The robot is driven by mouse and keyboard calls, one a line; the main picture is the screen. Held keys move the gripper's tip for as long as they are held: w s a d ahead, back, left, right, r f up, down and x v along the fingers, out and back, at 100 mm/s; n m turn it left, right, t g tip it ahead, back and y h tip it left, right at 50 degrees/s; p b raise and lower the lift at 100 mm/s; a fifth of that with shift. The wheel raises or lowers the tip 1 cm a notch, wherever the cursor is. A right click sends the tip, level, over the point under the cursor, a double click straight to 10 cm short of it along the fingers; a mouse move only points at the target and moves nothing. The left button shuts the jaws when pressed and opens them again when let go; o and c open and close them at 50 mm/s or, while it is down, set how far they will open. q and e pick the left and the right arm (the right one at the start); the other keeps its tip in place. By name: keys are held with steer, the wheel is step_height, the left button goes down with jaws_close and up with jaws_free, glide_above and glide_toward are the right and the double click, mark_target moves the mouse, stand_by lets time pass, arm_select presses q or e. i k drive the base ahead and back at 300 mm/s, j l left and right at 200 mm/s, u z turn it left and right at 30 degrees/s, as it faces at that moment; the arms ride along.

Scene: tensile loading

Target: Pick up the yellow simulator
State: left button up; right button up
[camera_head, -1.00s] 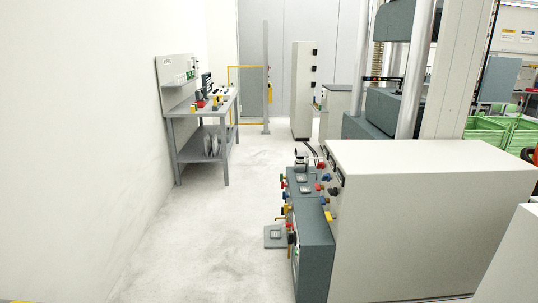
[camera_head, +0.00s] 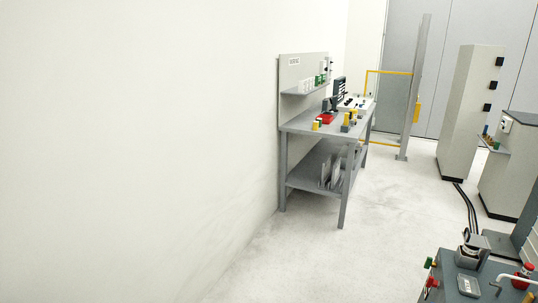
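A grey workbench (camera_head: 310,128) stands against the left wall, some distance ahead. Small yellow items lie on its top: one near the front edge (camera_head: 316,124) and a yellow and dark group (camera_head: 348,121) further right. They are too small to tell which one is the yellow simulator. A red item (camera_head: 326,118) sits between them. Neither of my grippers is in view, so nothing shows of what they hold.
The bench has a back panel with a shelf (camera_head: 306,91) and a lower shelf (camera_head: 315,178). A grey post (camera_head: 413,95) and yellow rail (camera_head: 388,72) stand behind it. Cabinets (camera_head: 470,115), floor cables (camera_head: 468,208) and a control console (camera_head: 468,284) are at right. Floor between is clear.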

mark_target(354, 111)
steer(key=i+z, duration=0.1)
steer(key=i, duration=0.45)
steer(key=i+z, duration=0.15)
steer(key=i, duration=0.4)
steer(key=i+j+z, duration=0.1)
steer(key=i, duration=0.45)
steer(key=i+j+z, duration=0.15)
steer(key=i, duration=0.35)
steer(key=i+j+z, duration=0.1)
steer(key=i+j, duration=0.2)
steer(key=i, duration=0.25)
steer(key=i+l+z, duration=0.2)
steer(key=i+z, duration=0.25)
steer(key=i, duration=0.25)
steer(key=i+z, duration=0.5)
steer(key=i, duration=0.2)
steer(key=i+j+z, duration=0.45)
steer(key=i, duration=0.25)
steer(key=i+l, duration=0.1)
steer(key=i, duration=0.5)
steer(key=i+l, duration=0.15)
steer(key=i, duration=0.4)
steer(key=i+u, duration=0.45)
steer(key=i+l+u, duration=0.15)
steer(key=u, duration=0.3)
steer(key=i+l+u, duration=0.3)
steer(key=u, duration=0.15)
